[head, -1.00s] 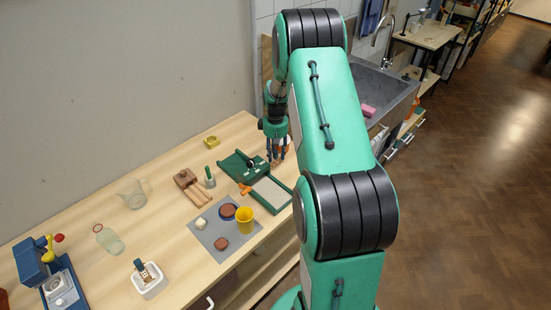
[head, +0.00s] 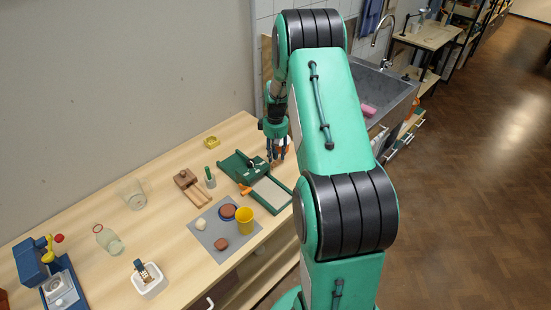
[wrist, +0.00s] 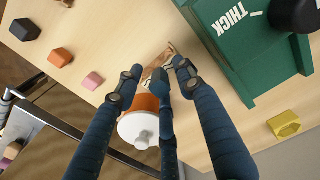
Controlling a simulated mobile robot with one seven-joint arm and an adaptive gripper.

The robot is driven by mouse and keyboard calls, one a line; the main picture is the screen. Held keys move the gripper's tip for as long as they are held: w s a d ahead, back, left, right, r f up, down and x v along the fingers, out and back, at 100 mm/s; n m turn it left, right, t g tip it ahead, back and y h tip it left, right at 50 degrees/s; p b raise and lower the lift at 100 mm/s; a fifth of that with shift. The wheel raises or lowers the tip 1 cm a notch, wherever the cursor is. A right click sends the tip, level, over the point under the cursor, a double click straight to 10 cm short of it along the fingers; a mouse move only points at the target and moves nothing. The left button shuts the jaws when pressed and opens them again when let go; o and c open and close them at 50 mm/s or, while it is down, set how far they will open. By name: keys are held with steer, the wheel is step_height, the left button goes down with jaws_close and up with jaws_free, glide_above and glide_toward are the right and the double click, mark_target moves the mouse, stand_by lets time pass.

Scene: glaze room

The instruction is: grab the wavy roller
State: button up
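My gripper (wrist: 158,78) has three dark blue fingers pointing down over the far end of the worktop; its tips stand apart, open. A light brown wooden piece (wrist: 157,62) shows between and beyond the fingertips. An orange cylinder with a white rounded end (wrist: 140,124) lies partly behind the fingers in the wrist view. I cannot tell whether these belong to the wavy roller, and no wavy surface is clear. In the head view the gripper (head: 274,156) is beside orange and white items (head: 284,143), partly hidden by my arm.
A green box marked THICK (wrist: 245,50) stands close right of the fingers in the wrist view. Several coloured hexagonal pieces (wrist: 60,57) are at left. A green-framed tray (head: 270,190) and a grey mat (head: 215,245) lie nearer on the worktop.

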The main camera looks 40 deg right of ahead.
stand_by(0.3)
step_height(320, 180, up, 14)
steer(key=p, duration=0.1)
steer(key=shift+d, duration=0.25)
stand_by(0.5)
steer(key=shift+f, duration=0.1)
steer(key=shift+p, duration=0.4)
steer(key=shift+s+a+r+p, duration=0.2)
steer(key=shift+r+p, duration=0.1)
steer(key=shift+p, duration=0.45)
steer(key=shift+f, duration=0.2)
steer(key=shift+f+b, duration=0.3)
steer(key=shift+f, duration=3.9)
steer(key=shift+f, duration=0.1)
